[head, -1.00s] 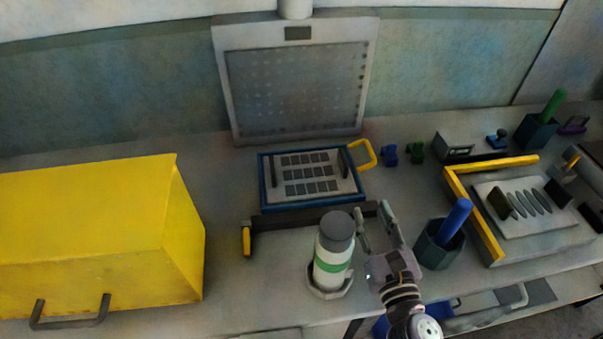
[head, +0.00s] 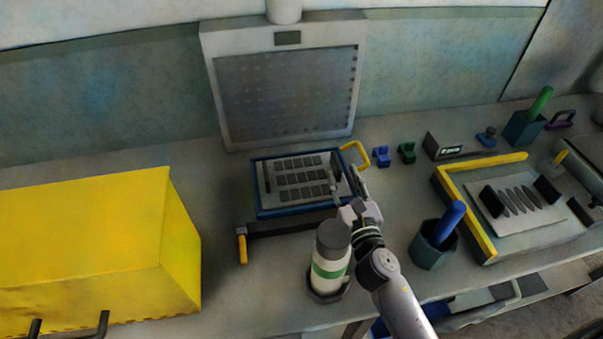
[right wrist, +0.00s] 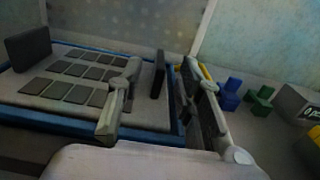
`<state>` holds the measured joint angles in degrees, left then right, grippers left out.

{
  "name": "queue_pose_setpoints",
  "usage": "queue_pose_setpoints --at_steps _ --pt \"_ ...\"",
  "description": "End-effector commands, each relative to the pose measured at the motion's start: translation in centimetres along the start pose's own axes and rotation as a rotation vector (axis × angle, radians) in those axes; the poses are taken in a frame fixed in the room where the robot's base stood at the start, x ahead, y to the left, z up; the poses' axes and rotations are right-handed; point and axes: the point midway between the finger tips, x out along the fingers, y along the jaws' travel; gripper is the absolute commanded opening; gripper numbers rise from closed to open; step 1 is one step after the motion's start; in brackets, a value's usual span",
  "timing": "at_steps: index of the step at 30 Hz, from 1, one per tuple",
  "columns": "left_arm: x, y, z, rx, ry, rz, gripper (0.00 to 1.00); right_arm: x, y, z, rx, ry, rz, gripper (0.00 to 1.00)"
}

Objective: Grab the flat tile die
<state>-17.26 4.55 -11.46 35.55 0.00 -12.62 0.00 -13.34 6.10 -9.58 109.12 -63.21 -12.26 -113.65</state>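The flat tile die (head: 286,191) is a light plate with rows of dark rectangular tiles and a black upright grip at each end. It lies inside a blue frame (head: 283,213) on the bench, and it also shows in the right wrist view (right wrist: 38,100). My right gripper (head: 346,182) is open at the right end of the die. In the right wrist view its fingers (right wrist: 160,85) stand apart, with the right black grip (right wrist: 158,74) appearing between them; contact cannot be told. My left gripper is not in view.
A white bottle with a green band (head: 330,262) stands close left of my right forearm. A dark cup with a blue rod (head: 433,246) stands to the right. A yellow box (head: 95,245) fills the left. Another die with slanted ovals (head: 520,215) sits by a yellow edge.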

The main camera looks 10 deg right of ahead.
Motion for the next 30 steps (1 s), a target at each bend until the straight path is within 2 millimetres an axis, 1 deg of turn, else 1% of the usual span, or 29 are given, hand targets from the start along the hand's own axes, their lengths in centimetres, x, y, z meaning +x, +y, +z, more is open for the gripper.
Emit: queue_pose_setpoints --at_steps 5,10,14,22,30 --pt "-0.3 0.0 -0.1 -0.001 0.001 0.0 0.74 1.4 -0.1 -0.1 0.001 0.0 -0.002 0.33" --pt "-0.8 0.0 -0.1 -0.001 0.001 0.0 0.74 4.1 -0.3 -0.3 0.002 -0.001 -0.001 0.33" --pt "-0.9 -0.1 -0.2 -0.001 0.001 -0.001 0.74 5.3 -0.2 -0.4 0.002 0.0 0.0 0.33" --pt "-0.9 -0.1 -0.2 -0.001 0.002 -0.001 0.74 5.5 -0.2 -0.5 0.001 0.001 0.0 0.33" --pt "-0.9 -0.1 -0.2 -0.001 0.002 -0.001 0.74 5.5 -0.2 -0.5 0.0 0.001 0.0 0.15"
